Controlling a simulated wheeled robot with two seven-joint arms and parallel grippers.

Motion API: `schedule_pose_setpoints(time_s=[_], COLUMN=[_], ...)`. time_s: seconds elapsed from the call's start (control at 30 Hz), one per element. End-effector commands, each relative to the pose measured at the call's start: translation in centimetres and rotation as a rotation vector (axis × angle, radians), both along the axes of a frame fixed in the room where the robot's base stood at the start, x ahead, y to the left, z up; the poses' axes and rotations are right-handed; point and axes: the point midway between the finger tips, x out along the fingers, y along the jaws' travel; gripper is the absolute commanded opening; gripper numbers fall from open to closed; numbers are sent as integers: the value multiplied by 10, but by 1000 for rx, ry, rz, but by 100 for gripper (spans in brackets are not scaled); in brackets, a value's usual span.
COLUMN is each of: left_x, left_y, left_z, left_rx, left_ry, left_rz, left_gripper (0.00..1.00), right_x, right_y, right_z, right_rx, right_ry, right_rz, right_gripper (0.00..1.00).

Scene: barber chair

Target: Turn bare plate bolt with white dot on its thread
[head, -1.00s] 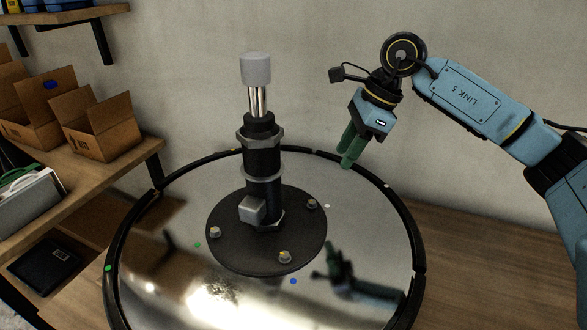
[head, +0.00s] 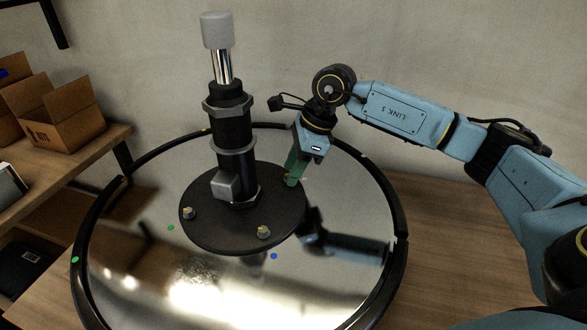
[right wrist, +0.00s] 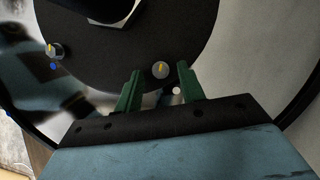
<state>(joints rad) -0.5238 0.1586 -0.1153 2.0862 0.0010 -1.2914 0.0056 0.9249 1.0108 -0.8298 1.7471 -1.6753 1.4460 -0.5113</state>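A round dark plate (head: 225,235) lies on the shiny round base and carries small bolts. In the right wrist view one grey bolt with a yellow mark on top (right wrist: 160,69) stands near the plate's edge, with a white dot (right wrist: 176,90) on the base beside it. My right gripper (head: 291,180) points down there and hides this bolt in the head view. Its green fingers (right wrist: 160,66) are open, one tip on each side of the bolt; I cannot tell whether they touch it. My left gripper is not in view.
A dark column (head: 233,130) with a grey cap rises from the plate, close left of my right gripper. Other bolts stand at the front (head: 264,232) and left (head: 188,213), near blue (head: 274,256) and green (head: 171,228) dots. Shelves with cardboard boxes (head: 63,118) are at left.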

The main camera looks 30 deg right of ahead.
Motion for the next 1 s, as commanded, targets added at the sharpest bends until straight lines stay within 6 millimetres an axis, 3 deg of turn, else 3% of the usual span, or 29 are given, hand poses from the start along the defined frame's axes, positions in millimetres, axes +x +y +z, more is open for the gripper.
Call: schedule_pose_setpoints(time_s=[0.27,0.57,1.0], left_x=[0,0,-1], left_y=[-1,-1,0], left_z=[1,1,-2], left_rx=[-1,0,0], left_ry=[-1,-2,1], left_rz=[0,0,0], left_gripper=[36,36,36], right_x=[0,0,-1], right_y=[0,0,1], right_z=[-1,-1,0], right_rx=[0,0,-1], right_ry=[0,0,0], right_rz=[0,0,-78], right_gripper=[39,0,0])
